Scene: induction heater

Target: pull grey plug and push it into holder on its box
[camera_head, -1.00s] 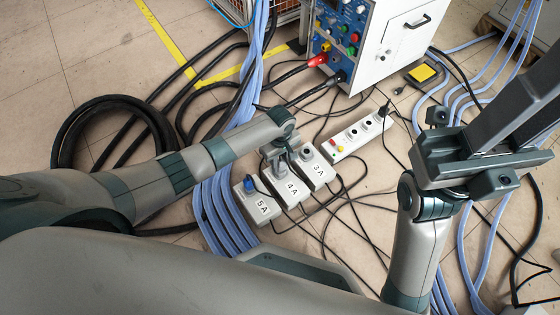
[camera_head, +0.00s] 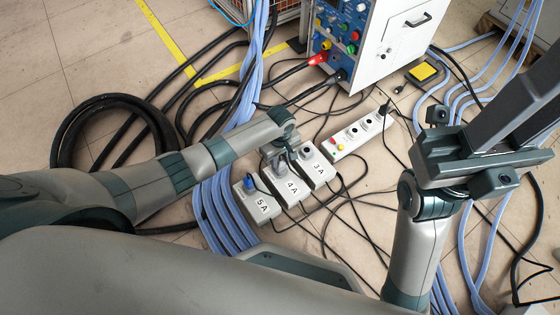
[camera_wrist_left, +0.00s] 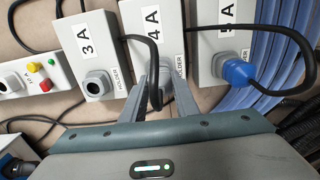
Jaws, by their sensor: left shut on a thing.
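The grey box marked 4A (camera_head: 293,188) stands between boxes 3A and 5A. It also shows in the left wrist view (camera_wrist_left: 150,18). My left gripper (camera_head: 281,161) is over its far end. In the left wrist view, the fingers (camera_wrist_left: 161,85) straddle the end by the HOLDER label, shut on the grey plug (camera_wrist_left: 162,78). A black cable loops from the box to the plug. The fingers partly hide the plug and the holder, so I cannot tell how deep the plug sits. My right gripper (camera_head: 480,155) is raised at the right; its fingertips are out of frame.
Box 3A (camera_head: 319,168) has an open round holder. Box 5A (camera_head: 262,207) has a blue plug (camera_head: 249,184) in its holder. A white socket strip (camera_head: 358,134) lies beyond. Loose black cables and blue hoses cover the floor; a white cabinet (camera_head: 398,45) stands behind.

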